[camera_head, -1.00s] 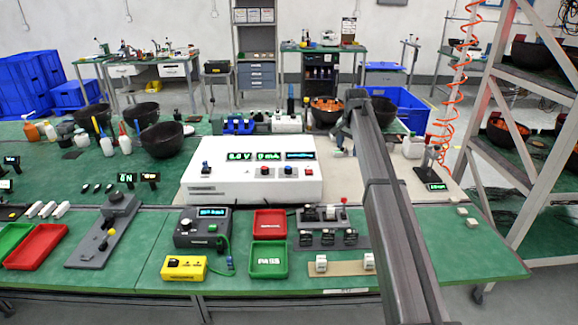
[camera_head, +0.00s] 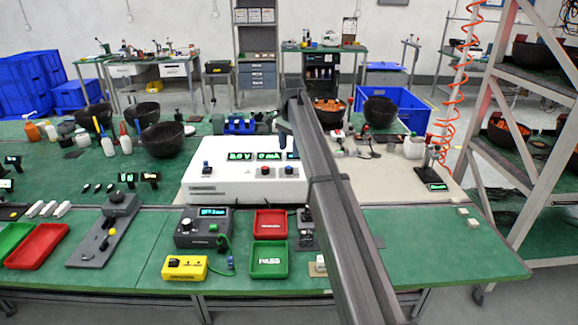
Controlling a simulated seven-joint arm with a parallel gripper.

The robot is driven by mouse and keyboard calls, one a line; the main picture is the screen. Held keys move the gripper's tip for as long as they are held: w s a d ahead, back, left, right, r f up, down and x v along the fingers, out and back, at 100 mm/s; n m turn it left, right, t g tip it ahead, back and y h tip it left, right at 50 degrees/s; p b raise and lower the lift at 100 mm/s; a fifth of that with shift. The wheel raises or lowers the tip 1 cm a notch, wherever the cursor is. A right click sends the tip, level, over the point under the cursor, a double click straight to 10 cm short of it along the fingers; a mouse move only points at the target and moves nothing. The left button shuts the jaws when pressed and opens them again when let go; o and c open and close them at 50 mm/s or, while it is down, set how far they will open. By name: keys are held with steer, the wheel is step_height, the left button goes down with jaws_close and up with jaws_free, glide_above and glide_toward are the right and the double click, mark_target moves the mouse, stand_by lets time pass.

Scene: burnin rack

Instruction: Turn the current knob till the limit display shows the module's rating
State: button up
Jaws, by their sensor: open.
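The white power supply (camera_head: 225,190) stands at the middle of the bench. Its green displays seem to read 0.0 V (camera_head: 240,156) and 0 mA (camera_head: 269,155). A third display (camera_head: 292,155) is mostly hidden by my arm. On its front are a blue-topped control (camera_head: 207,169), a red one (camera_head: 264,171) and a blue one (camera_head: 288,171); I cannot tell which is the current knob. My gripper (camera_head: 284,139) is small and partly hidden at the arm's end, above the supply's back right part, apparently open and empty. I cannot make out a module's rating.
A grey meter box (camera_head: 203,240), a yellow box (camera_head: 184,268), a red tray (camera_head: 269,213) and a green PASS tray (camera_head: 250,272) stand in front. Small black units (camera_head: 305,240) are partly behind my arm.

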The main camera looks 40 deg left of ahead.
mark_target(289, 167)
steer(key=f, duration=0.8)
steer(key=shift+a, duration=0.2)
steer(key=c, duration=1)
steer(key=shift+c, duration=0.2)
steer(key=n, duration=0.4)
steer(key=shift+w+r+n, duration=0.1)
steer(key=shift+n, duration=0.3)
steer(key=n, duration=0.4)
steer(key=shift+n, duration=0.4)
